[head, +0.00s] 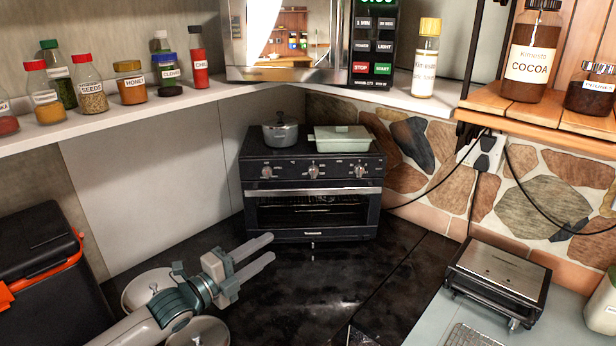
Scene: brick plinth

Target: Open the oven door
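The black countertop oven (312,185) stands in the back corner of the dark counter, with three knobs along its front panel. Its door (311,213) is closed, with a silver handle bar (313,191) across the top and a dark window below. My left gripper (272,248) is in front of the oven, lower left of its door, with its two fingers apart and nothing between them. The fingers point toward the right and appear apart from the handle. My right gripper is not in view.
A pot (281,132) and a pale green dish (342,139) sit on the oven. Round lidded pans lie beside my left forearm. A black box (45,275) stands at left, a metal toaster (497,278) at right. The dark counter (320,285) before the oven is clear.

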